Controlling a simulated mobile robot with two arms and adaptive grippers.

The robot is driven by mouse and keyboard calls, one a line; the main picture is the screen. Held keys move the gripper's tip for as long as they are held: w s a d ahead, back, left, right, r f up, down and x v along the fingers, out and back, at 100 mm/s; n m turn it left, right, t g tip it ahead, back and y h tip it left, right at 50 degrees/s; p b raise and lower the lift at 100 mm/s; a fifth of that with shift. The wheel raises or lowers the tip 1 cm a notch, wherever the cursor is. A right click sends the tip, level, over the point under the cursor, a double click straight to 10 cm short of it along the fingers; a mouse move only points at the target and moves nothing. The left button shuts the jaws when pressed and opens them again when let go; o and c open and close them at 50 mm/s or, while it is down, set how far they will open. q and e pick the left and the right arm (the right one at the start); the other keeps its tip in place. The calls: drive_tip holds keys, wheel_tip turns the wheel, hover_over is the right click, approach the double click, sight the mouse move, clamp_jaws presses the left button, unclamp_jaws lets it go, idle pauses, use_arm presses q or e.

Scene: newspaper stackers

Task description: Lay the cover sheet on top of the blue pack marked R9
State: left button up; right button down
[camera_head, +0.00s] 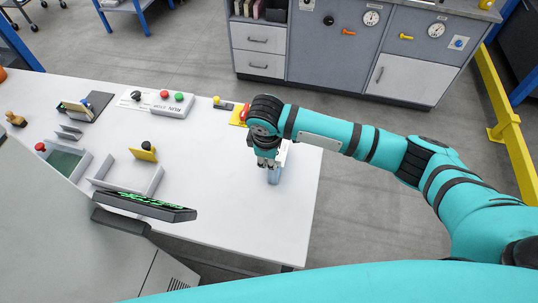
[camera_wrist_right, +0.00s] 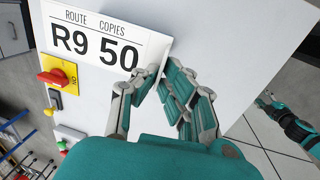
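The white cover sheet (camera_wrist_right: 95,38) reads "ROUTE COPIES R9 50" and fills the upper left of the right wrist view. My right gripper (camera_wrist_right: 166,66) has its fingertips together at the sheet's right edge, seemingly pinching it. In the head view, my right gripper (camera_head: 268,160) is over the right part of the white table, with a sliver of white beside it. A small pale-blue patch (camera_head: 274,175) shows just below it; I cannot tell if it is a pack or a finger. A teal arm end, likely my left gripper (camera_wrist_right: 268,101), shows small at the right wrist view's edge.
A button box (camera_head: 171,103), a grey tray (camera_head: 128,178) and a dark screen (camera_head: 145,207) stand to the left.

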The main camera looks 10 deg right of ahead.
drive_tip(key=shift+f, duration=0.45)
idle(0.5)
drive_tip(key=c, duration=1.4)
unclamp_jaws()
drive_tip(key=shift+r, duration=0.1)
wheel_tip(320, 180, up, 12)
drive_tip(key=s, duration=0.1)
drive_tip(key=shift+s+a, duration=0.3)
drive_tip(key=shift+a, duration=0.05)
